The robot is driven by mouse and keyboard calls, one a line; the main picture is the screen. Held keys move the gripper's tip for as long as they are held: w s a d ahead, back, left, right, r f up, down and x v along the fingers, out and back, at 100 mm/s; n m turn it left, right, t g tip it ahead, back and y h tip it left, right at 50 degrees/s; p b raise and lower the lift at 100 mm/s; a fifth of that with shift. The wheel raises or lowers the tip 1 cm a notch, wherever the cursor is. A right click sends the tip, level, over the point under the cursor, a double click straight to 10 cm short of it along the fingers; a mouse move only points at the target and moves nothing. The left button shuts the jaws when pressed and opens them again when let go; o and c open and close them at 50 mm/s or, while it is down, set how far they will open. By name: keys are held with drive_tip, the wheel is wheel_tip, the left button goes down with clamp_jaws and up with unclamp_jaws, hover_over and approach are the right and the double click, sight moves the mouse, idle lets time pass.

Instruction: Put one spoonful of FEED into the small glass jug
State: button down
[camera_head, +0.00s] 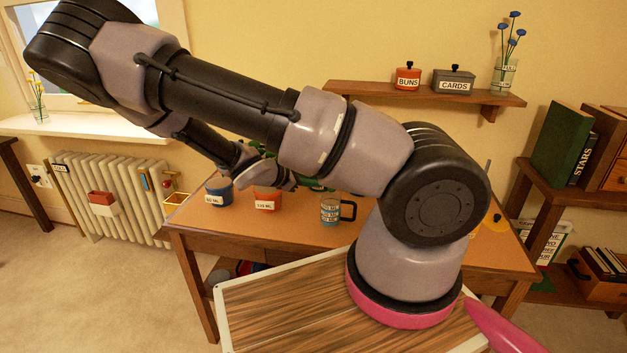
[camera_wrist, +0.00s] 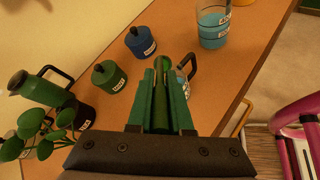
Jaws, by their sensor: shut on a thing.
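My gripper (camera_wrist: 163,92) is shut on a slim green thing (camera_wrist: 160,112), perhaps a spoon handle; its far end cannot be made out. It points over the desk. A clear vessel with a dark handle (camera_wrist: 191,66) is partly hidden behind the fingers; I cannot tell if it is the small jug. A glass vessel with blue contents (camera_wrist: 213,30) stands beyond it. In the head view, a glass jug with a black handle (camera_head: 330,212) stands on the desk. A green lidded jar (camera_wrist: 108,77) and a blue one (camera_wrist: 139,41) carry labels too small to read.
The wooden desk (camera_wrist: 262,32) has bare room on the right. A dark green pitcher (camera_wrist: 32,88) and a leafy plant (camera_wrist: 35,130) stand on the left. Blue (camera_head: 218,192) and orange (camera_head: 267,201) labelled pots sit at the desk's left in the head view.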

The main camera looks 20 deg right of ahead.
drive_tip(key=shift+a+f, duration=0.1)
drive_tip(key=shift+f, duration=0.1)
drive_tip(key=shift+w+d+r+g+y, duration=0.15)
drive_tip(key=shift+d+r+g+y, duration=0.05)
drive_tip(key=shift+d+r+y, duration=0.4)
drive_tip(key=shift+w+d+r+g+y, duration=0.1)
drive_tip(key=shift+d+r+g+y, duration=0.25)
drive_tip(key=shift+y, duration=0.35)
drive_tip(key=shift+w+d+r+g+y, duration=0.15)
drive_tip(key=shift+d+r+y, duration=0.3)
drive_tip(key=shift+y, duration=0.25)
drive_tip(key=shift+w+d+r+g+y, duration=0.15)
drive_tip(key=shift+d+r+y, duration=0.25)
drive_tip(key=shift+y, duration=0.3)
drive_tip(key=shift+d+f, duration=0.1)
drive_tip(key=shift+w+d+r+g+y, duration=0.15)
drive_tip(key=shift+d+y, duration=0.25)
drive_tip(key=shift+y, duration=0.1)
drive_tip(key=shift+w+d+r+g+y, duration=0.1)
drive_tip(key=shift+d+y, duration=0.3)
drive_tip(key=shift+y, duration=0.1)
drive_tip(key=shift+w+d+r+y, duration=0.1)
drive_tip(key=shift+d+y, duration=0.2)
drive_tip(key=shift+y, duration=0.2)
drive_tip(key=shift+d, duration=0.1)
